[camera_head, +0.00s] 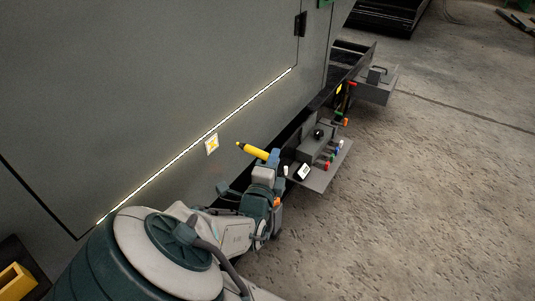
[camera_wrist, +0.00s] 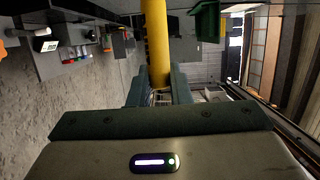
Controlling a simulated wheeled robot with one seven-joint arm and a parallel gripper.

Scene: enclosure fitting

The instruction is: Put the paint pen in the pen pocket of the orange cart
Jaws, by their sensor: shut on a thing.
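The paint pen is a yellow cylinder (camera_head: 252,151) with a dark tip at its left end. My gripper (camera_head: 273,160) is shut on it near its right end, beside the large grey enclosure wall. In the wrist view the yellow pen (camera_wrist: 157,42) stands between the two dark fingers of my gripper (camera_wrist: 158,86) and runs up out of the picture. The orange cart and its pen pocket cannot be made out for certain. A yellow-orange piece (camera_head: 15,282) shows at the lower left edge, cut off by the frame.
The grey enclosure (camera_head: 130,90) with a lit strip (camera_head: 200,147) and a yellow-marked label (camera_head: 211,144) fills the left. A grey shelf (camera_head: 322,180) with several small coloured items juts out beyond my gripper. A grey box (camera_head: 375,88) stands farther back. Concrete floor at the right is mostly clear.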

